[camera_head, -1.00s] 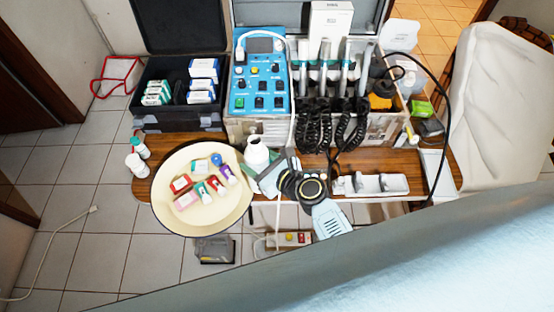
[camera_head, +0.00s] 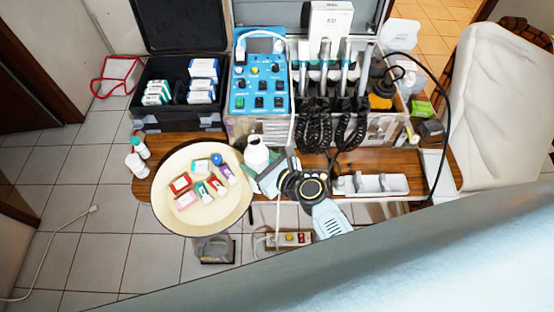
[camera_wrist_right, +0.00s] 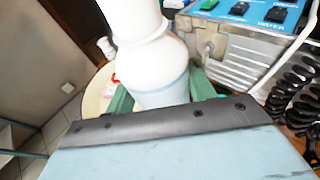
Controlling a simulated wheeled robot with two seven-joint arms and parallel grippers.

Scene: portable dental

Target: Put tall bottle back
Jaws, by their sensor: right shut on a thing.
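The tall white bottle (camera_head: 256,157) stands roughly upright at the right edge of the round cream tray, over the front of the wooden table. My right gripper (camera_head: 264,178) is shut on its lower part. The bottle fills the upper middle of the right wrist view (camera_wrist_right: 155,65), with the green fingers of the right gripper (camera_wrist_right: 158,95) on either side. The fingers hide the bottle's base, so I cannot tell whether it touches the table. My left gripper is not in view.
The round tray (camera_head: 170,219) holds several small boxes and a blue-capped item. Two small bottles (camera_head: 136,160) stand at the table's left end. A blue-panelled dental unit (camera_head: 260,85) with coiled black cords and a black case (camera_head: 150,119) stand behind. A white holder (camera_head: 370,185) lies right of the gripper.

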